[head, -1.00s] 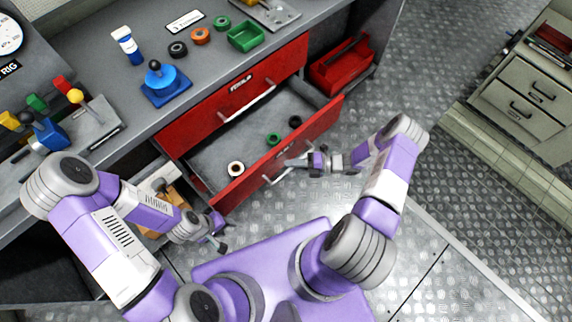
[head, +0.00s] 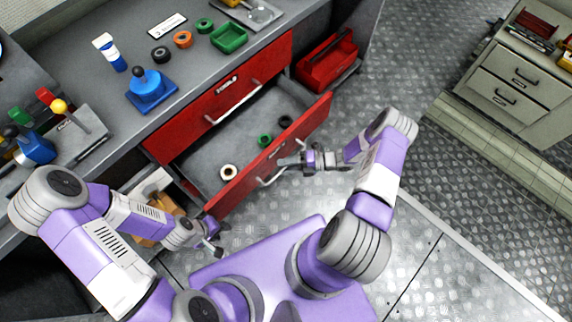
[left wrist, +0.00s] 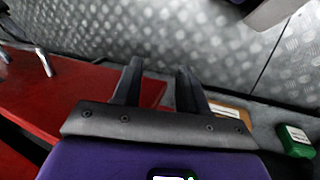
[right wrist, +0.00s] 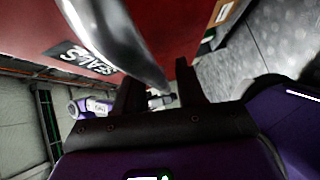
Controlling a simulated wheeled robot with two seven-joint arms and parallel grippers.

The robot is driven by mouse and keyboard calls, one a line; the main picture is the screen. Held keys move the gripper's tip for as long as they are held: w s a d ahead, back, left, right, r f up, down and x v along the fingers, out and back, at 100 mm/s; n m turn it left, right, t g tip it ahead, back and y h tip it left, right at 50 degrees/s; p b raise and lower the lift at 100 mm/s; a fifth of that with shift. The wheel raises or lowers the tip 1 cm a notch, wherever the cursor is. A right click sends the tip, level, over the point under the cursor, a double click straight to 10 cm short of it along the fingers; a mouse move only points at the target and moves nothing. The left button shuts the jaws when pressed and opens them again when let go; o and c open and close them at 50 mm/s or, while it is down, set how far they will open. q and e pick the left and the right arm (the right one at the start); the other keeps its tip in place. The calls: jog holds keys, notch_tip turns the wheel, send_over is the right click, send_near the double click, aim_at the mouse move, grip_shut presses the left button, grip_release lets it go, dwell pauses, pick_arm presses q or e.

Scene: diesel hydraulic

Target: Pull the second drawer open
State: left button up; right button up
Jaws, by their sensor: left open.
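The second drawer (head: 212,166) is pulled out below the shut top drawer. Its red front panel (head: 250,172) also shows in the right wrist view (right wrist: 178,25), with a SEALS label. Its curved metal handle (head: 268,181) crosses near the fingers in the right wrist view (right wrist: 125,50). My right gripper (head: 284,163) is open just outside this handle; I cannot tell whether they touch. My left gripper (head: 218,246) is open and empty, low beside the drawer's near left corner. In the left wrist view, its fingers (left wrist: 157,80) are apart over the floor and a red panel.
The drawer holds a white ring (head: 228,172), a green ring (head: 264,141) and a dark ring (head: 285,121). The top drawer (head: 222,100) is shut. A red toolbox (head: 325,60) sits right of the drawers.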

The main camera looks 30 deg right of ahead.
jog(key=v, duration=0.7)
jog(key=shift+d+p, duration=0.2)
jog(key=shift+p, duration=0.1)
jog(key=shift+s+a, duration=0.1)
jog(key=shift+s, duration=0.05)
jog(key=s+a+f+n+g+h+p, duration=0.15)
jog(key=s+a+n+g+h, duration=0.7)
jog(key=n, duration=1.15)
jog(key=a+r+n+t+h, duration=0.1)
jog(key=a+n, duration=0.3)
jog(key=n, duration=0.5)
jog(key=a+r+n+t+h, duration=0.1)
jog(key=a+r+n, duration=0.3)
jog(key=n, duration=0.6)
jog(key=shift+s+a+r+n+t+p, duration=0.25)
jog(key=shift+s+a+n+t+p, duration=0.05)
jog(key=shift+s+a+t, duration=0.1)
